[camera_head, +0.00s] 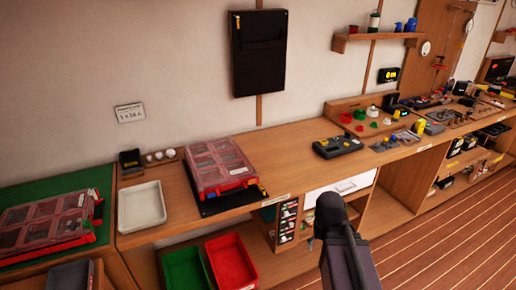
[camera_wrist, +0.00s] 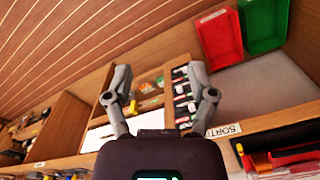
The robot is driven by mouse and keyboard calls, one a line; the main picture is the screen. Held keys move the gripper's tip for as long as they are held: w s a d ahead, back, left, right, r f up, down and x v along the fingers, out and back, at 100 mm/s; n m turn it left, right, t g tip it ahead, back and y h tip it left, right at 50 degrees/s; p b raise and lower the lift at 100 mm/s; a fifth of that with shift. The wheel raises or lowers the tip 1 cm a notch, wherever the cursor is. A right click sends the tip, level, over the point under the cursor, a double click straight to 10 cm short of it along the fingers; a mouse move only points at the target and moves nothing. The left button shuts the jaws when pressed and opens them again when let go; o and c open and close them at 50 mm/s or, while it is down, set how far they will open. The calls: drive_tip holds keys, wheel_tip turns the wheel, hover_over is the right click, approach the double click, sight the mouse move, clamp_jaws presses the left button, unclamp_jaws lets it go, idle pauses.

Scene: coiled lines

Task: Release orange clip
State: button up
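No clip that I can surely call orange shows in either view. A red case with a clear, divided lid (camera_head: 218,163) lies on the bench in the head view. Small red and yellow parts sit along its front edge, too small to tell apart. In the wrist view, a red edge or handle (camera_wrist: 292,157) and a yellow piece (camera_wrist: 240,149) show at the lower right. My gripper (camera_wrist: 160,74) is open, its two fingers wide apart with nothing between them. It is in front of the bench's shelves, apart from the red case. My arm hides part of the bench front in the head view.
A second red case (camera_head: 48,222) lies on a green mat at the left. A white tray (camera_head: 142,206) stands between the cases. Green (camera_head: 185,270) and red (camera_head: 231,262) bins sit below. A dark device (camera_head: 338,146) rests on the bench. The wooden floor at the right is clear.

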drive_tip(key=w+a+r+n+t+p, duration=0.1)
drive_tip(key=w+a+r+p, duration=0.3)
drive_tip(key=w+a+r, duration=0.15)
drive_tip(key=w+a+r+n+t+p, duration=0.1)
drive_tip(key=w+a+r+n+p, duration=0.1)
drive_tip(key=w+a+r+p, duration=0.4)
wheel_tip(320, 180, up, 5)
drive_tip(key=n+t+y+p, duration=0.2)
drive_tip(key=p, duration=0.3)
hover_over(251, 182)
drive_tip(key=s+d, duration=0.3)
drive_tip(key=s, duration=0.2)
drive_tip(key=shift+r, duration=0.15)
drive_tip(key=shift+w, duration=0.1)
drive_tip(key=b+x, duration=1.2)
drive_tip(key=x, duration=0.1)
drive_tip(key=shift+w+f+b, duration=0.1)
drive_tip(key=shift+f+b, duration=0.25)
drive_tip(key=shift+f, duration=0.05)
drive_tip(key=c, duration=1.1)
